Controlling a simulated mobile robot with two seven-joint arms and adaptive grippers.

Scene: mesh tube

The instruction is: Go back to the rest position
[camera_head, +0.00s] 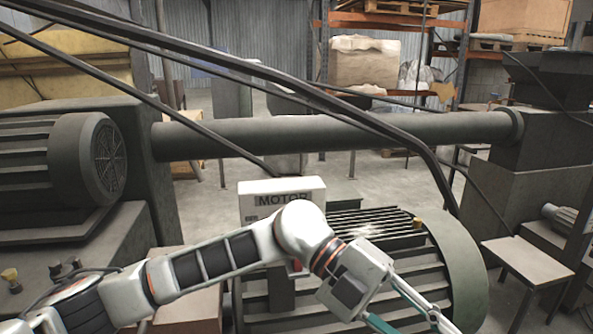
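My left arm comes in from the lower left and reaches across the bottom of the view. My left gripper (412,317) is at the bottom, right of centre, in front of the ribbed motor housing (462,268). Its two teal-marked fingers stand apart with nothing seen between them, and their ends run to the bottom edge of the picture. My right gripper is not in view.
A white box marked MOTOR (281,192) stands behind my arm. A thick horizontal pipe (340,132) and slanting dark bars cross the view above. A large dark motor (60,165) is at left. A small table (528,260) is at right. Open floor lies beyond.

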